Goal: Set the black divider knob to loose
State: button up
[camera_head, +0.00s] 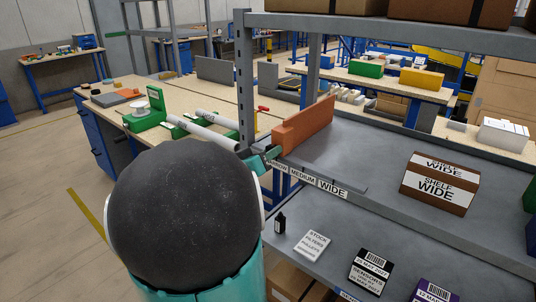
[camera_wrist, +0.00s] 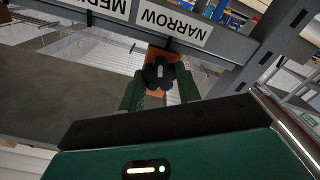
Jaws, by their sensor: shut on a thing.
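The black divider knob (camera_wrist: 159,73) is a dark lobed knob with a pale mark, in the upper middle of the wrist view. It sits in front of an orange part below the shelf edge. My gripper (camera_wrist: 160,88) has its two green fingers on either side of the knob and is shut on it. In the head view my gripper (camera_head: 262,159) is at the shelf's front edge, below the orange divider (camera_head: 303,126), which stands upright on the shelf. The knob is hidden there by my gripper and arm.
The shelf edge carries a label strip (camera_head: 304,178) reading narrow, medium and wide. A brown box (camera_head: 438,188) marked "shelf wide" stands on the shelf at right. A grey upright post (camera_head: 246,90) rises close to the divider. Small boxes and a black bottle (camera_head: 280,222) stand on the lower shelf.

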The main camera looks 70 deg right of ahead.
jog(key=shift+n, duration=16.4)
jog(key=shift+f, duration=0.1)
jog(key=o, duration=1)
